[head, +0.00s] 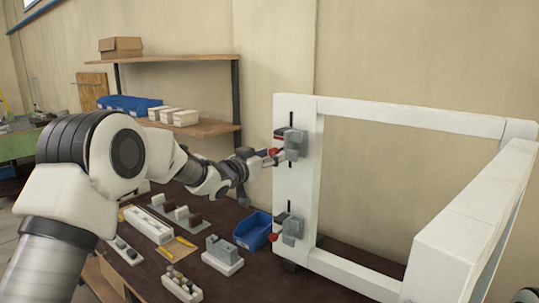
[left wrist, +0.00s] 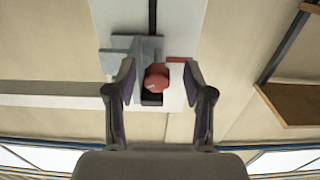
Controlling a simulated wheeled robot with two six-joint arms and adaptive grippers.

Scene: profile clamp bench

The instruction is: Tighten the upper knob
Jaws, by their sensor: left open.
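The upper knob (head: 272,152) is small and red, on the grey upper clamp (head: 294,143) fixed to the white upright of the frame. In the left wrist view the red upper knob (left wrist: 156,78) sits between the fingertips of my left gripper (left wrist: 158,72). The fingers stand apart on either side, with a visible gap to the knob. In the head view my left gripper (head: 268,158) reaches the upper clamp from the left and partly hides the knob. My right gripper is not in view.
A lower clamp (head: 291,230) with a red knob (head: 272,237) sits below on the same upright. The white frame (head: 312,185) stands on the dark bench. A blue bin (head: 253,230), a grey-and-white block (head: 222,254) and several parts lie left of it. Wooden shelves (head: 180,58) stand behind.

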